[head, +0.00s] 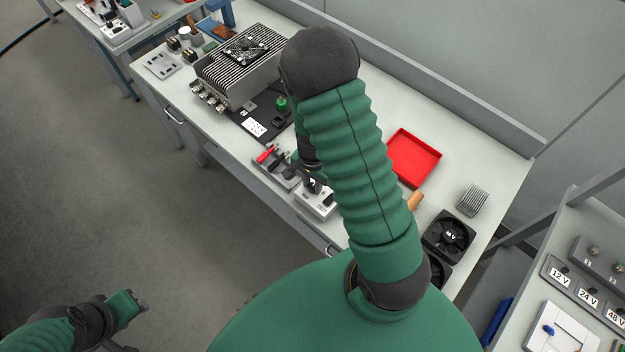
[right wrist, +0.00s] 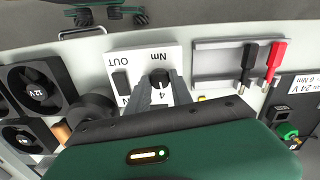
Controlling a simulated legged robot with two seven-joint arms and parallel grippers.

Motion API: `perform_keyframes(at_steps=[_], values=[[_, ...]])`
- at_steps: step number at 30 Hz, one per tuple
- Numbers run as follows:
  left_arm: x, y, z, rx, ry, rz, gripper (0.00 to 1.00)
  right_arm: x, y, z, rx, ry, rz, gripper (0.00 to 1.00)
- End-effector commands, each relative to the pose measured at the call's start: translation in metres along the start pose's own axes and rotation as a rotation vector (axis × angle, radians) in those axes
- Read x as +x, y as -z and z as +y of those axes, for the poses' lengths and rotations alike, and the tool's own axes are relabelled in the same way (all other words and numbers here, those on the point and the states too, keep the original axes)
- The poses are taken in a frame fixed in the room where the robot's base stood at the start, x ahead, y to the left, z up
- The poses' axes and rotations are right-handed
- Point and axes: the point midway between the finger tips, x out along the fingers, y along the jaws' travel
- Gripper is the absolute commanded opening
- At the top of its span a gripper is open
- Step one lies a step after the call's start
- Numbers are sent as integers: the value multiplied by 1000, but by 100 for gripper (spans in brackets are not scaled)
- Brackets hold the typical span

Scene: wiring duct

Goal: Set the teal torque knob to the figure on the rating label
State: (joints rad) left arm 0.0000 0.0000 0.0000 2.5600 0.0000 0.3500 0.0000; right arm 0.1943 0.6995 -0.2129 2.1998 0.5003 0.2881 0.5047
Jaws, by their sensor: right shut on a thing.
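A white box (right wrist: 118,62) marked Nm, OUT and 4 stands on the bench. Its knob (right wrist: 158,77) looks nearly black here, not clearly teal. My right gripper (right wrist: 160,88) is shut on the knob, one finger on each side. The fingers hide part of the dial, so its setting cannot be read. In the head view the box (head: 314,204) is partly behind my right arm. The rating label (right wrist: 304,83) lies on a black board and seems to read 24 V and 6 Nm, partly unclear. My left gripper (head: 139,300) is far off at lower left.
A grey holder (right wrist: 215,60) with black and red probes (right wrist: 274,60) sits beside the box. A finned unit (head: 240,65), a red tray (head: 414,158) and black fans (head: 448,236) are also on the bench. Open floor lies left.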

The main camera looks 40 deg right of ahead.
Motion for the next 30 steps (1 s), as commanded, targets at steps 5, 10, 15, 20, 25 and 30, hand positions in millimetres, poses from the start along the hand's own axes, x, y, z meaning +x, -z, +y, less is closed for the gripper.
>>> perform_keyframes(at_steps=[5, 10, 15, 20, 25, 30], values=[[-11, 2, 0, 0, 0, 0, 36, -3, 1, -1, 164, 3, 4, 0], [-18, 4, 0, 0, 0, 0, 36, -3, 1, -1, 326, 3, 3, 0], [-26, 6, 0, 0, 0, 0, 36, -3, 1, -1, 488, 4, 3, 0], [-34, 8, 0, 0, 0, 0, 36, -4, 2, -1, 640, 5, 4, 0], [-42, 10, 0, 0, 0, 0, 36, -4, 1, -1, 801, 5, 3, 0], [-51, 12, 0, 0, 0, 0, 36, -4, 1, -1, 960, 5, 2, 0]])
